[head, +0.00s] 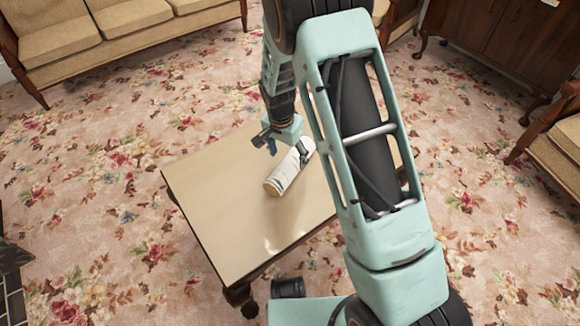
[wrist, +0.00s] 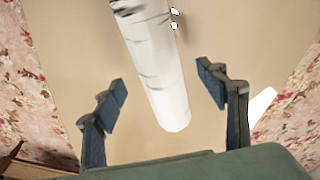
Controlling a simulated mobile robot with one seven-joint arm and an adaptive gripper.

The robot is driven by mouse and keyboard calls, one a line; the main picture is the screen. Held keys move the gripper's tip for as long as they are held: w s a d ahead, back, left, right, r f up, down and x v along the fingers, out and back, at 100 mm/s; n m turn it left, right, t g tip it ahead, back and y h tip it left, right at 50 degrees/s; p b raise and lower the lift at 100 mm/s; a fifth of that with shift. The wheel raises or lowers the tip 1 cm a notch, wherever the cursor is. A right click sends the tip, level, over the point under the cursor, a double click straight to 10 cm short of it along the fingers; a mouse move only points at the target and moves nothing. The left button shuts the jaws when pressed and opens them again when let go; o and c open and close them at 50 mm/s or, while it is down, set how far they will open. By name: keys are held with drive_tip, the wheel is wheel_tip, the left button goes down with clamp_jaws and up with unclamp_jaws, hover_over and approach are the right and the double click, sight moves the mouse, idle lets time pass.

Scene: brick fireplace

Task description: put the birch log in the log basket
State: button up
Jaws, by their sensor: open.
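The white birch log (head: 284,174) with dark markings lies on its side on a small tan-topped table (head: 215,195). In the wrist view the log (wrist: 158,65) runs from the top edge down to between the fingers. My gripper (head: 280,142) is at the log's far side in the head view. In the wrist view my gripper (wrist: 165,88) is open, with one blue finger on each side of the log and a visible gap on both sides. I cannot tell the height of the fingers over the tabletop. I see no log basket in either view.
A sofa (head: 100,30) stands at the back left and a wooden cabinet (head: 510,45) at the back right. An armchair (head: 560,130) is at the right edge. A dark cylindrical object (head: 287,288) shows by the table's near edge. Open floral carpet (head: 100,190) lies left of the table.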

sight(290, 160)
drive_tip(key=f, duration=0.2)
drive_tip(key=f+b, duration=0.2)
drive_tip(key=f, duration=0.1)
drive_tip(key=shift+w+d+f, duration=0.3)
drive_tip(key=shift+w+d, duration=0.1)
drive_tip(key=shift+r, duration=0.15)
drive_tip(key=c, duration=1.7)
drive_tip(key=shift+c, duration=0.2)
